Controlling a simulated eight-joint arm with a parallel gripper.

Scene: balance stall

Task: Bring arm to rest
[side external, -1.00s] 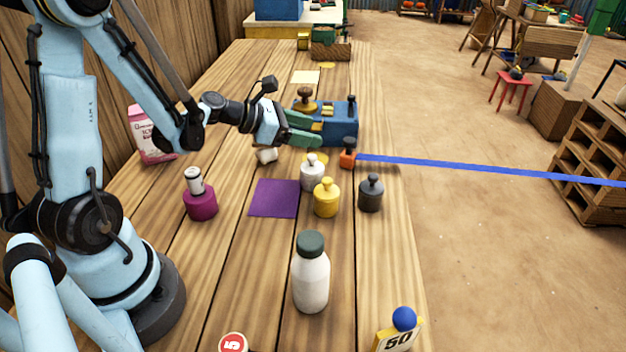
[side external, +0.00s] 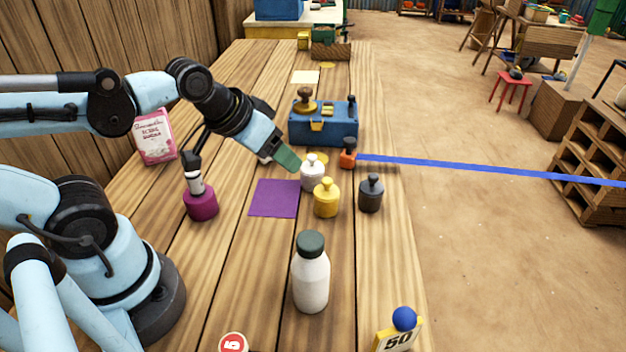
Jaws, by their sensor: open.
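My gripper (side external: 288,161) is in the side external view, with green fingers pointing down and to the right above the table. It is open, and I see nothing held in it. The fingertips appear close to the white weight (side external: 312,175); I cannot tell whether they touch. My arm reaches in from the left and is bent over the table. A small white object on the table is mostly hidden behind the gripper.
On the wooden table stand a blue box (side external: 335,128), yellow (side external: 326,202) and dark grey (side external: 371,195) weights, a magenta weight (side external: 200,206), a white bottle (side external: 311,283) and a pink carton (side external: 155,136). A purple sheet (side external: 265,203) lies flat. The table's front middle is partly clear.

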